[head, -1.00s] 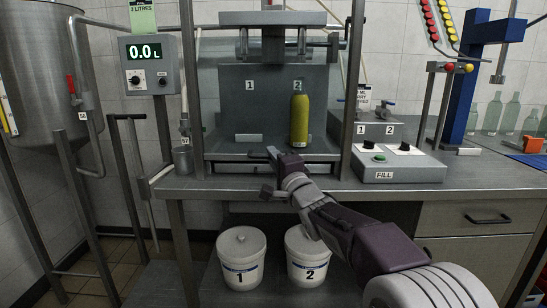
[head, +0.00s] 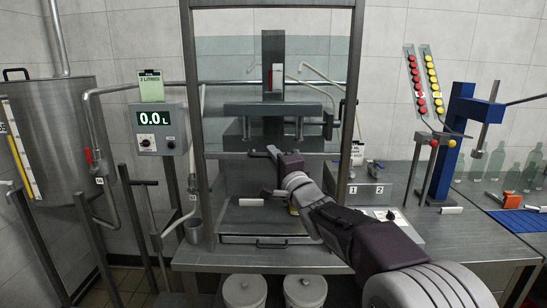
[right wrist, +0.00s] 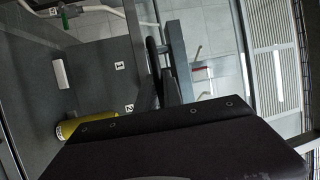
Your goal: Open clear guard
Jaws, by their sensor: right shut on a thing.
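The clear guard (head: 228,125) is a tinted see-through panel in the metal frame of the filling station. Its lower edge, with a dark handle bar, stands well above the station's floor. My right gripper (head: 272,155) is shut on the handle at this lower edge, in the middle of the frame. The fingers and handle are small in the head view. The right wrist view shows a dark bar (right wrist: 154,58) beyond my wrist, but my own housing hides much of the grip. A yellow bottle (right wrist: 75,128) stands inside the station near mark 2; my arm mostly hides it in the head view.
The metal frame posts (head: 198,130) flank the guard. A display reading 0.0 L (head: 158,130) is at left, beside a steel tank (head: 55,125). A control box (head: 355,190) and blue stand (head: 455,140) are at right. Two white buckets sit below.

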